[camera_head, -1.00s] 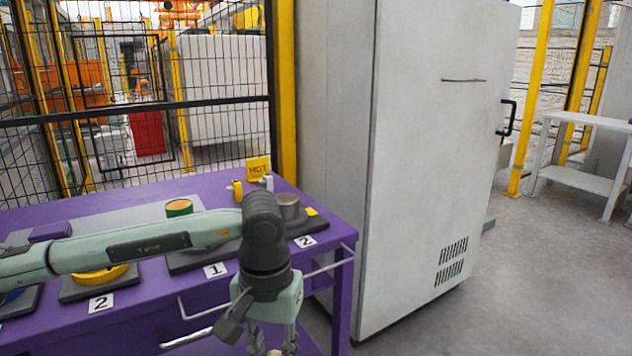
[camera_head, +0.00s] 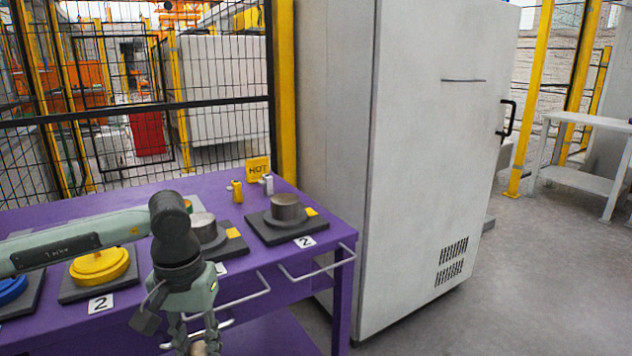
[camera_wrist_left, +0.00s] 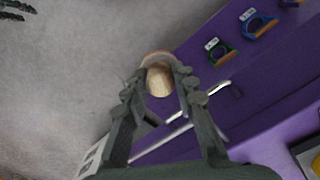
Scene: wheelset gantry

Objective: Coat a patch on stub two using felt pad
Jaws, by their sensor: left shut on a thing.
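Stub two is a grey metal cylinder (camera_head: 286,207) standing upright on a dark plate beside the "2" label (camera_head: 304,242), at the right end of the purple table. My left gripper (camera_head: 197,345) hangs in front of the table's front edge, to the left of and nearer than the stub. In the left wrist view my left gripper (camera_wrist_left: 160,85) is shut on a tan, rounded piece (camera_wrist_left: 158,80), which looks like the felt pad's holder. Its working face cannot be made out. Dark finger-like parts (camera_wrist_left: 14,10) at the wrist view's corner may be my right gripper.
Another metal stub (camera_head: 203,228) stands left of stub two, partly behind my arm. A yellow disc (camera_head: 99,266) and blue disc (camera_head: 10,288) lie farther left. A HOT sign (camera_head: 258,170) stands behind. Rails (camera_head: 318,268) run along the front edge; a white cabinet (camera_head: 425,170) stands right.

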